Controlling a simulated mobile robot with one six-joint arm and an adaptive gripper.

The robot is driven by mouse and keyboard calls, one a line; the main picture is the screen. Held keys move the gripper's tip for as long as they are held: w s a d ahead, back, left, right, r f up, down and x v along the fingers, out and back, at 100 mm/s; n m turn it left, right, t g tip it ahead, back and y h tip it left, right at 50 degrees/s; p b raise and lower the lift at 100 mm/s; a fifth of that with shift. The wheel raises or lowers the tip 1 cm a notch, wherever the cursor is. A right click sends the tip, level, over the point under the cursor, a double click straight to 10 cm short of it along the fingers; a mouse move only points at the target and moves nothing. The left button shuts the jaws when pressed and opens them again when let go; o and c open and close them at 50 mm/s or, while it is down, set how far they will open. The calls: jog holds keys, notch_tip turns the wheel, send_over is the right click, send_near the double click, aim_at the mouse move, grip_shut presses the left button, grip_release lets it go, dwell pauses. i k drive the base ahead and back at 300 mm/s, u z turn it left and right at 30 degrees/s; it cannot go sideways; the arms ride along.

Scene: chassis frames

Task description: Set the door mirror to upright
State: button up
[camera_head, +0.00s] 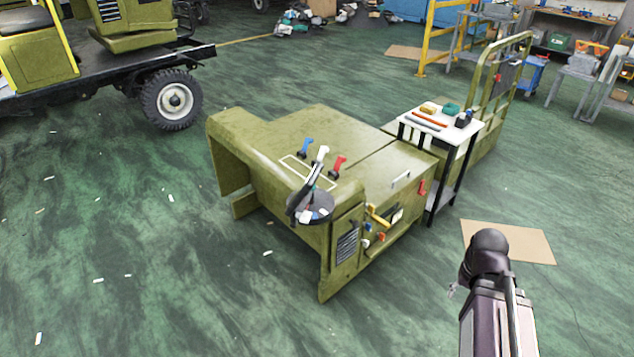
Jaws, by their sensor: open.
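I cannot pick out the door mirror for certain. On the front corner of the olive chassis cab body (300,145) there is a dark, long, tilted piece (303,192) above a round dark disc (318,208). I cannot tell whether either is the mirror. My arm (490,290) rises at the lower right, with a dark rounded joint at its top, well apart from the cab body. I cannot make out my gripper's fingers, and the space behind the arm is hidden.
Blue (306,147), white (322,155) and red (338,164) levers stand on the cab top. A small table (455,133) with tools stands behind it. A cardboard sheet (525,243) lies beside my arm. The green floor at left is open, with small scraps.

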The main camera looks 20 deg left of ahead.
aim_at(309, 181)
jog(key=z, duration=0.1)
jog(key=k, duration=1.2)
jog(key=u, duration=0.45)
jog(key=i, duration=1)
